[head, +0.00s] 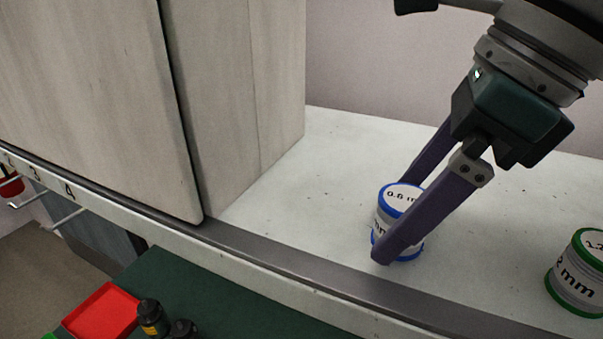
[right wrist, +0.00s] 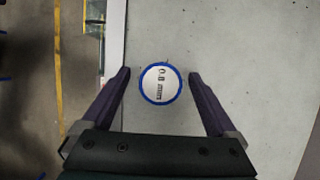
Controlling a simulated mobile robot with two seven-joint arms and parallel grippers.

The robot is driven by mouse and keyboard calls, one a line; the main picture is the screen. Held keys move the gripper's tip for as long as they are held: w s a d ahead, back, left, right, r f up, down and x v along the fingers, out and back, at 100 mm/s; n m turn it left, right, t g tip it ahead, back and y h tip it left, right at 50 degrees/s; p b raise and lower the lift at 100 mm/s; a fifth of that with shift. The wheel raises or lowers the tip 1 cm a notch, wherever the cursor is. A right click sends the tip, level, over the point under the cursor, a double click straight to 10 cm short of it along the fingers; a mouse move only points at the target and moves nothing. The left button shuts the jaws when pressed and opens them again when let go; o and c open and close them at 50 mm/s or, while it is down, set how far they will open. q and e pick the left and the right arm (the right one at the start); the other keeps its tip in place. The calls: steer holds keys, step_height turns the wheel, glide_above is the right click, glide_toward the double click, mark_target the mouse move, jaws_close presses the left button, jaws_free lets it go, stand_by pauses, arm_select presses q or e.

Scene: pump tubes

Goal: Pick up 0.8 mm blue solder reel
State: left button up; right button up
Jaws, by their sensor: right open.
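The blue-rimmed 0.8 mm solder reel (head: 386,222) stands upright on the white shelf near its front edge. In the right wrist view its round white top (right wrist: 161,84), with a blue rim, reads "0.8 mm". My right gripper (head: 393,220) is open, with its purple fingers on either side of the reel. In the head view the near finger covers part of the reel, and the far finger is partly hidden behind it. In the right wrist view a gap shows between the reel and each finger of my right gripper (right wrist: 159,74). My left gripper is not in view.
A green-rimmed reel (head: 579,274) stands on the shelf at the right. A tall wooden cabinet (head: 235,90) stands to the left. The metal front edge (head: 290,266) runs below the reel. A red tray (head: 101,315) and dark bottles (head: 152,318) are lower down. Shelf behind the reel is clear.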

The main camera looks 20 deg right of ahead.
steer(key=shift+f, duration=0.1)
jaws_close()
stand_by(0.8)
